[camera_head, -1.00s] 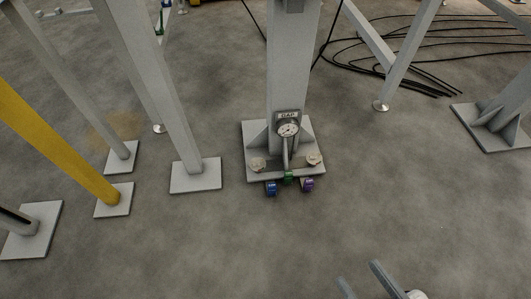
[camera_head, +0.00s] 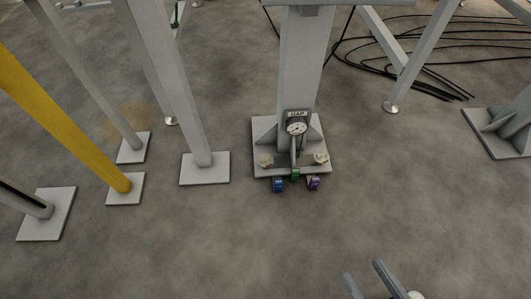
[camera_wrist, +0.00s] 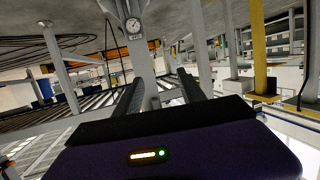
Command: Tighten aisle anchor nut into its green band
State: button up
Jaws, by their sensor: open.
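A grey column base plate (camera_head: 290,167) stands on the floor, with a round pale anchor nut at its left front corner (camera_head: 265,160) and another anchor nut at its right front corner (camera_head: 321,157). I cannot tell which is the aisle one. A dial gauge (camera_head: 296,128) under a "GAP" label sits on the column; its needle and bands are too small to read. The gauge also shows in the wrist view (camera_wrist: 133,25). My gripper (camera_head: 362,267) is open and empty at the bottom right, apart from the plate. Both fingers (camera_wrist: 158,82) show in the wrist view.
Grey legs (camera_head: 205,168) and a yellow post (camera_head: 122,185) stand left. Black cables (camera_head: 415,75) lie behind right. The floor in front is clear.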

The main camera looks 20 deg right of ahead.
aim_at(264, 158)
jog(key=u, duration=1.15)
jog(key=i+l+u, duration=0.1)
jog(key=i+l, duration=0.25)
jog(key=l, duration=0.3)
jog(key=i+l+u, duration=0.25)
jog(key=l, duration=0.4)
jog(key=i+l+u, duration=0.1)
jog(key=i+l, duration=0.15)
jog(key=l, duration=0.1)
